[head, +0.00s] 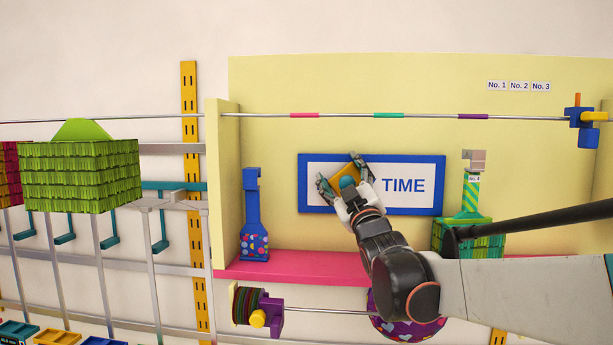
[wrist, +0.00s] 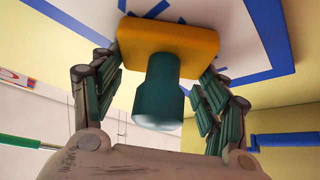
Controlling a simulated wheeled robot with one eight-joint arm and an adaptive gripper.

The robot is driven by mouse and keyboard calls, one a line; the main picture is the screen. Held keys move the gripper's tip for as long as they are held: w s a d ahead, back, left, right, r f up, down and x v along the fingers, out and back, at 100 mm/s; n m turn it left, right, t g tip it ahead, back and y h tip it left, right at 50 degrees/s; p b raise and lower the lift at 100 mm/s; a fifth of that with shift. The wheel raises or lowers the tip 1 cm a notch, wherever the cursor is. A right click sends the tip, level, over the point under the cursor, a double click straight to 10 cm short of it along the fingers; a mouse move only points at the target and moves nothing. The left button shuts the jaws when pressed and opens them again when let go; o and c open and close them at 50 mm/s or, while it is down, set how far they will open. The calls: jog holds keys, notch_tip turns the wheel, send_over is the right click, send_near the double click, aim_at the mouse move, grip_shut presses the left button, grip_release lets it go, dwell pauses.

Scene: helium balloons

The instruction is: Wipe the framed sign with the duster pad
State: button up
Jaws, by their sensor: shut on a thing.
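The framed sign (head: 429,204) hangs on the yellow back panel, with a blue frame, a white face and the word TIME at its right. My gripper (head: 344,183) is in front of the sign's left half and hides part of its lettering. It is shut on the duster pad (head: 345,171), which has a yellow-orange block and a dark green handle. In the wrist view the duster pad (wrist: 168,50) sits between my fingers with its block against or very near the sign (wrist: 255,22). I cannot tell whether they touch.
A pink shelf (head: 300,265) runs below the sign. A blue bottle-shaped stand (head: 252,215) is left of it, and a green striped one (head: 471,192) on a green box (head: 486,238) is right. A thin rod (head: 345,115) crosses above the sign.

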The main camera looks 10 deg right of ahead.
jog(key=shift+w+a, duration=0.25)
jog(key=shift+a, duration=0.45)
jog(key=shift+w+a, duration=0.2)
jog(key=shift+a, duration=0.55)
jog(key=shift+w+a, duration=0.25)
jog(key=shift+a, duration=0.45)
jog(key=shift+s, duration=0.1)
jog(key=shift+s+a+p, duration=0.1)
jog(key=shift+s+a, duration=0.2)
jog(key=shift+s, duration=0.65)
jog(key=shift+s+a+p, duration=0.15)
jog(key=shift+s+a, duration=0.15)
jog(key=shift+s, duration=0.6)
jog(key=shift+s+a+p, duration=0.1)
jog(key=shift+s+a, duration=0.2)
jog(key=shift+s, duration=0.65)
jog(key=s, duration=0.1)
jog(key=s+a, duration=0.1)
jog(key=shift+s+p, duration=0.35)
jog(key=shift+s, duration=0.05)
jog(key=shift+w, duration=0.1)
jog(key=b, duration=0.2)
send_near(318, 165)
jog(key=shift+w+a+r, duration=0.2)
jog(key=shift+w+r, duration=0.55)
jog(key=shift+w, duration=0.1)
jog(key=shift+w+a+r, duration=0.15)
jog(key=shift+w+r, duration=0.6)
jog(key=shift+w, duration=0.1)
